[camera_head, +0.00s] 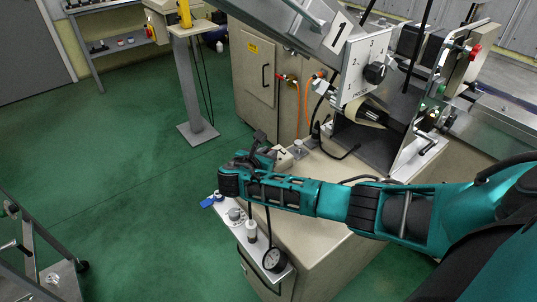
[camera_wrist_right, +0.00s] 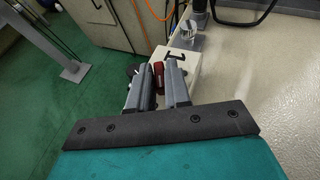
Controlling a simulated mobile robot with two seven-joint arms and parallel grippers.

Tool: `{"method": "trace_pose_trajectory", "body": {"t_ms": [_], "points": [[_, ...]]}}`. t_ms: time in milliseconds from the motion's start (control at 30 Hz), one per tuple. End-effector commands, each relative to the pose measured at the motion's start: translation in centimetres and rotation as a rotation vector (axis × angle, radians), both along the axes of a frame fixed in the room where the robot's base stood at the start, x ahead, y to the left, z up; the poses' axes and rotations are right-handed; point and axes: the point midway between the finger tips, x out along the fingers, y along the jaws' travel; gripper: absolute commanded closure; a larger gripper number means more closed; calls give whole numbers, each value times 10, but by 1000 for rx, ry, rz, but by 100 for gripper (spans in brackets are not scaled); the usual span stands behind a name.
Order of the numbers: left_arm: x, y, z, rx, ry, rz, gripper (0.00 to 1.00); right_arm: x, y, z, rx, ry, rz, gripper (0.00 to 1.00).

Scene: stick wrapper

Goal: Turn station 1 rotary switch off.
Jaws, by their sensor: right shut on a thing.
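My right gripper (camera_head: 262,150) reaches in from the right over the beige cabinet. In the right wrist view its two grey fingers (camera_wrist_right: 159,88) are close together, shut on a small red part (camera_wrist_right: 158,73) beside a pale box (camera_wrist_right: 188,66) with a dark mark. The red part looks like a switch handle; its angle is mostly hidden by the fingers. A dark round part (camera_wrist_right: 132,70) shows just left of the fingers. In the head view the pale box (camera_head: 284,158) is partly hidden behind my gripper. My left gripper is not in view.
A numbered panel (camera_head: 356,78) with a black knob (camera_head: 376,72) stands above the cabinet, under a sign "1" (camera_head: 338,31).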

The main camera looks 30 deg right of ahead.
Motion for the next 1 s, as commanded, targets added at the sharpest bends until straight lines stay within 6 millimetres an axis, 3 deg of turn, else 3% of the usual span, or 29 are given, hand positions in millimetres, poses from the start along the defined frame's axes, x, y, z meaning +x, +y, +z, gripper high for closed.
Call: {"method": "trace_pose_trajectory", "body": {"t_ms": [733, 767, 1000], "points": [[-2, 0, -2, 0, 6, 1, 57, 3, -1, 2, -3, -5, -91, 100], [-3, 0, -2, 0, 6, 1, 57, 3, -1, 2, -4, -6, -91, 82], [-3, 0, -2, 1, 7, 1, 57, 2, 0, 1, -1, -4, -91, 62]]}}
